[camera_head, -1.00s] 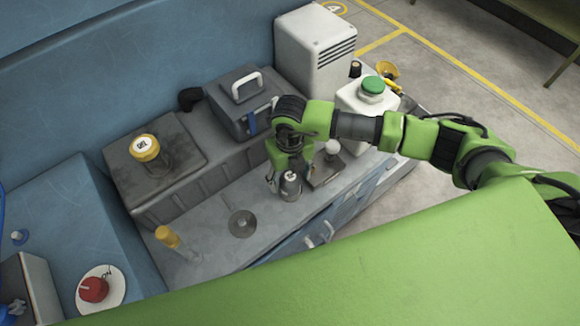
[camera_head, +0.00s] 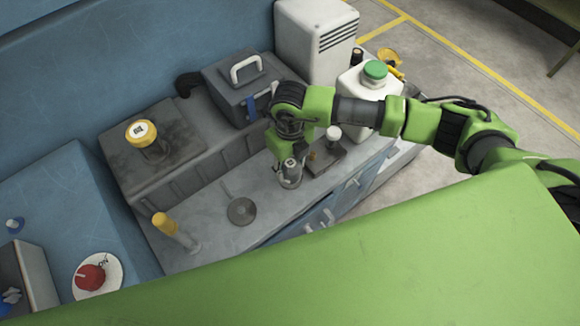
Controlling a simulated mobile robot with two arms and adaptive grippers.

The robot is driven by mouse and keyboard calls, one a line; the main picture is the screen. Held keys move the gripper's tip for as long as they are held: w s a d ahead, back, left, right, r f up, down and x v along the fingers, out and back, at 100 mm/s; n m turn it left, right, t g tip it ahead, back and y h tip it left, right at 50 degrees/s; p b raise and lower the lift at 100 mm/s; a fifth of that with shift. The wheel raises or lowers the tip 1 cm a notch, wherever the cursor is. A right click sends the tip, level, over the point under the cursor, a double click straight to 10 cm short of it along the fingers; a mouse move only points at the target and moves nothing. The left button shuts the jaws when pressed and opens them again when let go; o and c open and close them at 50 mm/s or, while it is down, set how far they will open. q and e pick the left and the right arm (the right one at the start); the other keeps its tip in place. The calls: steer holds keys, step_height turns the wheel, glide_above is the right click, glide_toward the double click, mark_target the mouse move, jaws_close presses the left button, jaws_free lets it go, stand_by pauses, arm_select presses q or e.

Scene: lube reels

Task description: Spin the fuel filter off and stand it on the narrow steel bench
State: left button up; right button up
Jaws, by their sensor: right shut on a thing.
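My right gripper (camera_head: 289,174) points down and is shut on a small grey metal canister (camera_head: 291,180). Its fingers hide part of the canister's sides and top. The canister is upright at the grey steel bench (camera_head: 205,212); I cannot tell if its base touches the surface. No marking shows whether it is the fuel filter. A round part with a labelled yellow cap (camera_head: 140,132) stands on the dark raised block to the left. My left gripper is not in view.
A grey round disc (camera_head: 241,211) and a yellow-topped clear piece (camera_head: 166,224) are on the bench. A dark toolbox (camera_head: 240,95) is behind, and a white jug with a green cap (camera_head: 366,83) is to the right. A red knob (camera_head: 90,277) is front left.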

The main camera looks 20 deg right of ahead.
mark_target(290, 162)
steer(key=shift+r+p, duration=2.4)
steer(key=shift+r, duration=1.45)
